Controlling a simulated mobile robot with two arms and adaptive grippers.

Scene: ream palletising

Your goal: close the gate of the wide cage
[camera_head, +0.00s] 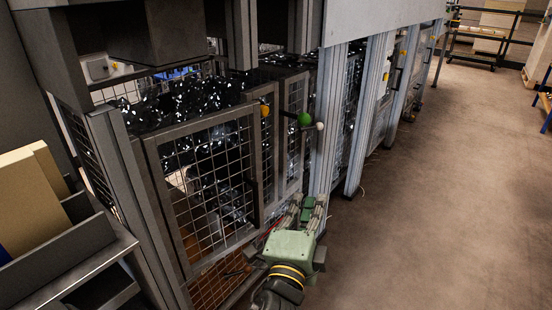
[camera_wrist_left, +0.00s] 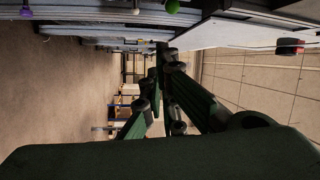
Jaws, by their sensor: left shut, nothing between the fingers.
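The wide cage's mesh gate (camera_head: 205,180) is a grey framed panel on the left of the head view, with a dark upright handle (camera_head: 254,200) near its right edge. I cannot tell whether it stands fully flush with the cage frame (camera_head: 125,170). My left gripper (camera_head: 312,203) is shut and empty, just right of the gate's right edge and low beside the metal posts. In the left wrist view its green fingers (camera_wrist_left: 162,62) come together, with no gate visible between them. My right gripper is not in view.
Dark shiny material (camera_head: 190,100) lies behind the mesh. A green ball knob (camera_head: 304,119) and a white one (camera_head: 320,126) stick out above my gripper. Grey posts (camera_head: 368,110) line the cage row. A shelf with boxes (camera_head: 60,250) stands left. The brown floor (camera_head: 440,200) at right is clear.

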